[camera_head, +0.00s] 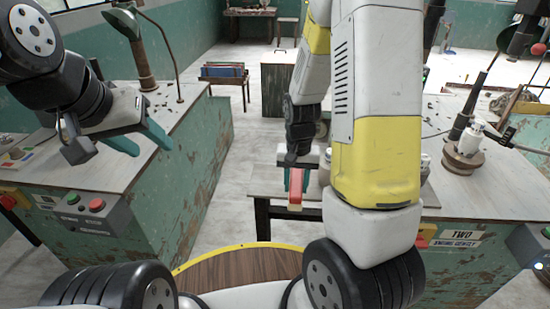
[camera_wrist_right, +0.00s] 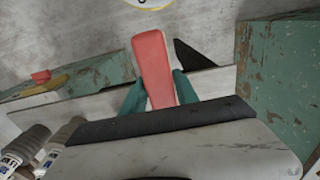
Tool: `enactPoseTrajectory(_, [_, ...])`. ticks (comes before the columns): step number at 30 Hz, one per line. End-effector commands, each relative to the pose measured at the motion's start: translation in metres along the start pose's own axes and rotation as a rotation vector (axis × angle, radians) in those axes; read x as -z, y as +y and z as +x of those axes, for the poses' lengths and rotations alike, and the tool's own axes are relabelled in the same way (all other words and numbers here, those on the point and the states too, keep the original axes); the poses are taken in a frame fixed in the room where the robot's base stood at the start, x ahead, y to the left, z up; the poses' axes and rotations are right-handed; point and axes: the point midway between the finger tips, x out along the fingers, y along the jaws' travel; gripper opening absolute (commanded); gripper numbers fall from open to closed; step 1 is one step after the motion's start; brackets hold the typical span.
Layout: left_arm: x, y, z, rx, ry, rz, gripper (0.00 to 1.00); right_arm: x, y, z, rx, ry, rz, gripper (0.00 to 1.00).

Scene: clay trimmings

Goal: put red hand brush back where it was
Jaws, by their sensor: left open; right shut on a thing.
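The red hand brush (camera_head: 295,188) is in my right gripper (camera_head: 297,172), near the left end of the right-hand worktable (camera_head: 265,184). In the right wrist view the red brush (camera_wrist_right: 152,66) stands out between the two teal fingers of my right gripper (camera_wrist_right: 155,92). Part of the brush is hidden by the gripper body. I cannot tell whether the brush touches the tabletop. My left gripper (camera_head: 142,140) is open and empty, raised over the left bench.
The left bench (camera_head: 110,165) carries a lamp-like post (camera_head: 140,55) and a control box with a red button (camera_head: 97,205). Right of my right arm, a white bottle (camera_head: 470,138) stands on a round wooden base. Grey cylinders (camera_wrist_right: 35,145) stand near the right gripper.

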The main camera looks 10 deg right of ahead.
Motion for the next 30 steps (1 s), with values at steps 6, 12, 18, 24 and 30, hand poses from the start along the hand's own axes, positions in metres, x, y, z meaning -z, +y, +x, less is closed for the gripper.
enactPoseTrajectory(6, [0.000, 0.000, 0.000, 0.000, 0.000, 0.000, 0.49, 0.059, -0.020, 0.007, 0.000, 0.002, 0.000, 0.04])
enactPoseTrajectory(12, [0.000, 0.000, 0.000, 0.000, 0.000, 0.000, 0.49, 0.097, -0.033, 0.010, 0.000, 0.001, 0.000, 0.04])
enactPoseTrajectory(18, [0.000, 0.000, 0.000, 0.000, 0.000, 0.000, 0.49, 0.111, -0.038, 0.011, 0.000, 0.000, 0.000, 0.04])
enactPoseTrajectory(24, [0.000, 0.000, 0.000, 0.000, 0.000, 0.000, 0.49, 0.115, -0.039, 0.033, -0.001, -0.004, 0.001, 0.04])
enactPoseTrajectory(30, [0.000, 0.000, 0.000, 0.000, 0.000, 0.000, 0.49, 0.116, -0.040, 0.047, 0.001, 0.001, 0.000, 0.04])
